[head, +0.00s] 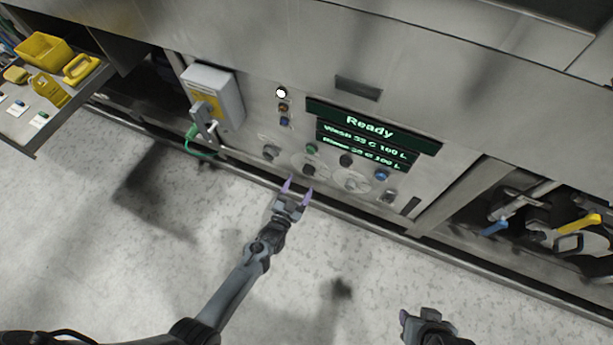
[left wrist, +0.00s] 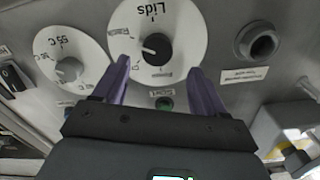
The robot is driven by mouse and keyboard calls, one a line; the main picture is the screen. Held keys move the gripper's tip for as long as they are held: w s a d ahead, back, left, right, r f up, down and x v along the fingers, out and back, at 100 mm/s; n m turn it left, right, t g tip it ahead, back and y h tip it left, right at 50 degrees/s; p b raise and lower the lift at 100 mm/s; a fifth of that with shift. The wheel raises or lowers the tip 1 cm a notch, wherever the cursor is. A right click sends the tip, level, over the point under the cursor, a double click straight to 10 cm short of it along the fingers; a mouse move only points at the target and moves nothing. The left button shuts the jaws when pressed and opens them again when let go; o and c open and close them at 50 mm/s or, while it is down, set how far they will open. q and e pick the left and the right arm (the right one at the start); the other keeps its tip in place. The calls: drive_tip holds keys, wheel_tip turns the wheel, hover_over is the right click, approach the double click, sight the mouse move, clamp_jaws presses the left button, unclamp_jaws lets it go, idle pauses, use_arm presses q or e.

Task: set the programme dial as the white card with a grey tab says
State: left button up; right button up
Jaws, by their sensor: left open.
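The programme dial (left wrist: 186,42) shows in the left wrist view as a white disc with a black knob (left wrist: 155,47) and the word "Lids" among its labels. A light mark on the knob faces left there. In the head view the dial (head: 308,168) is low on the steel panel. My left gripper (head: 297,189) is open and empty just in front of it; its purple fingers (left wrist: 158,68) are apart, with the knob between and beyond them. White cards (head: 40,121) lie on the left shelf; I cannot make out a grey tab. My right gripper (head: 425,317) is at the bottom right.
A second dial (left wrist: 60,50), marked "55 C", is beside the programme dial. The display (head: 370,132) reads "Ready" with wash and rinse lines. A grey switch box (head: 215,92) with a handle is to the left. Yellow items (head: 45,52) sit on the shelf; tools (head: 540,220) lie at right.

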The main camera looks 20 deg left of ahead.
sight(307, 173)
use_arm(q)
drive_tip(key=w+b, duration=0.1)
drive_tip(key=w, duration=0.1)
drive_tip(key=w+b, duration=0.1)
drive_tip(key=w, duration=0.1)
drive_tip(key=shift+w+d+f, duration=0.1)
drive_tip(key=shift+d+f, duration=0.05)
drive_tip(key=shift+d, duration=0.25)
drive_tip(key=shift+w+b, duration=0.35)
drive_tip(key=shift+w, duration=0.4)
drive_tip(key=shift+c, duration=0.3)
drive_tip(key=c, duration=1)
